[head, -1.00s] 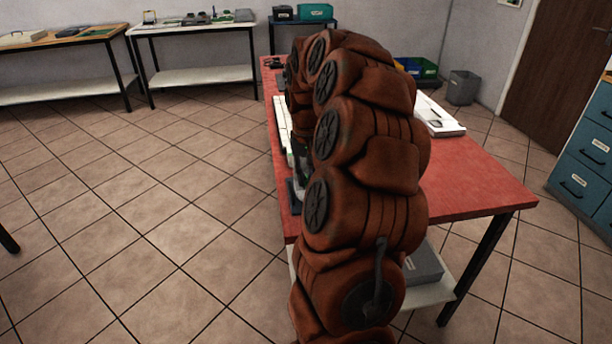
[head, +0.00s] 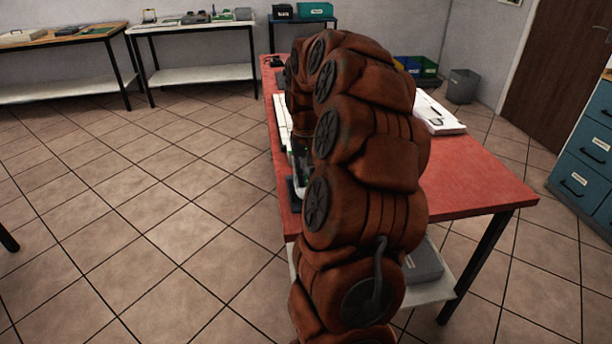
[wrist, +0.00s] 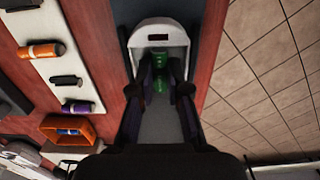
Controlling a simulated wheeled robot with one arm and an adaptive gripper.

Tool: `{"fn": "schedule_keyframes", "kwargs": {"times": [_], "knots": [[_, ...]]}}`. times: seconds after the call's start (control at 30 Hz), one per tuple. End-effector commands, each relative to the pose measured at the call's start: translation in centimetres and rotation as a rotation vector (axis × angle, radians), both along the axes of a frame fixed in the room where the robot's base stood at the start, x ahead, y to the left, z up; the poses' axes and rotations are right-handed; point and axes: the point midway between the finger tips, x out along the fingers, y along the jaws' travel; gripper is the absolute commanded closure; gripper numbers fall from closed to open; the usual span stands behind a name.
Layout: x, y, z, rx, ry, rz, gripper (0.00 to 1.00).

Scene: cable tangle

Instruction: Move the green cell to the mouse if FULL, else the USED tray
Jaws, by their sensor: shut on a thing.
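The green cell (wrist: 160,72) is between the fingers of my gripper (wrist: 161,84) in the wrist view. My gripper is shut on it. The cell is over a white and grey device (wrist: 158,29) with a small dark window, on a dark mat; I cannot tell whether it touches the device. An orange-brown tray (wrist: 88,127) at lower left has a blue cell (wrist: 68,131) in it; I can read no label on it. The mouse is not identifiable in either view. In the head view my arm hides most of the work area.
A white rack holds an orange cell (wrist: 41,50) and a purple cell (wrist: 82,107) beside dark pieces. The red table (head: 470,180) has free room at its near right. A white tray (head: 447,126) lies on its right side. Tiled floor is open at left.

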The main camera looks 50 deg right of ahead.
Motion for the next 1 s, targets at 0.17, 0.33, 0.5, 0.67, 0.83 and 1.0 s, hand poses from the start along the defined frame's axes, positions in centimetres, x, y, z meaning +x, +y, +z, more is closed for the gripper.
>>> {"fn": "schedule_keyframes", "kwargs": {"times": [0.17, 0.33, 0.5, 0.67, 0.83, 1.0], "knots": [[0.0, 0.0, 0.0, 0.000, 0.000, 0.000, 0.83], [0.0, 0.0, 0.0, 0.000, 0.000, 0.000, 0.74], [0.0, 0.0, 0.0, 0.000, 0.000, 0.000, 0.74], [0.0, 0.0, 0.2, 0.000, 0.000, 0.000, 0.74], [0.0, 0.0, 0.7, -0.001, -0.001, 0.000, 0.74], [0.0, 0.0, 1.2, -0.001, -0.001, 0.000, 0.74]]}}
